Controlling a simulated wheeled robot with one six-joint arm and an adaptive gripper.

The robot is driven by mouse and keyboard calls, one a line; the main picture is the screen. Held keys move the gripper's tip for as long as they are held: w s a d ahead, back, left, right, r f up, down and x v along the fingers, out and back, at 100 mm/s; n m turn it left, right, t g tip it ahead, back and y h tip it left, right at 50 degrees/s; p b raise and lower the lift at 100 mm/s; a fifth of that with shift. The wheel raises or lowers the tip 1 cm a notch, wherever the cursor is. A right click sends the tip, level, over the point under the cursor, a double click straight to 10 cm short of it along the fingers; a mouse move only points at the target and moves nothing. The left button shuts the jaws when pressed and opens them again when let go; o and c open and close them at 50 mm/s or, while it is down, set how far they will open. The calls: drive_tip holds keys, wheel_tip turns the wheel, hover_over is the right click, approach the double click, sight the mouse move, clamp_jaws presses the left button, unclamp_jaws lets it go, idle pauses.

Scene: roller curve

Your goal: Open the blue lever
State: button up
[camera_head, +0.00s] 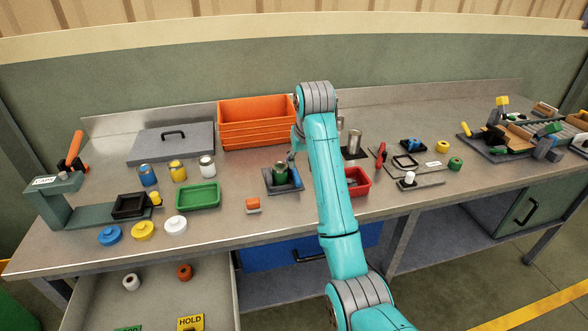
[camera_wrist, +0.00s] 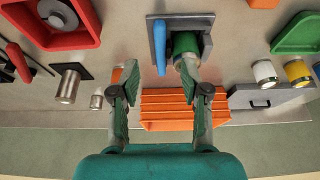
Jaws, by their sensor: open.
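The blue lever (camera_head: 296,177) stands at the right side of a grey fixture (camera_head: 270,184), beside a green cylinder (camera_head: 280,172). In the wrist view the blue lever (camera_wrist: 160,48) points toward my gripper, with the green cylinder (camera_wrist: 186,44) to its right and the grey fixture (camera_wrist: 180,21) around them. My gripper (camera_wrist: 158,68) is open and empty. In the wrist view the lever's free end lies between the two fingertips, with a gap on each side; I cannot tell the depth between them. In the head view my arm mostly hides my gripper (camera_head: 296,146).
An orange bin (camera_head: 258,136) stands behind the fixture. A red tray (camera_head: 358,190) is to the right, partly behind my arm. A metal cylinder (camera_head: 354,142) stands right of my arm.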

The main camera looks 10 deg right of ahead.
sight(298, 178)
drive_tip(key=x, duration=1)
drive_tip(key=shift+w+f, duration=0.3)
clamp_jaws()
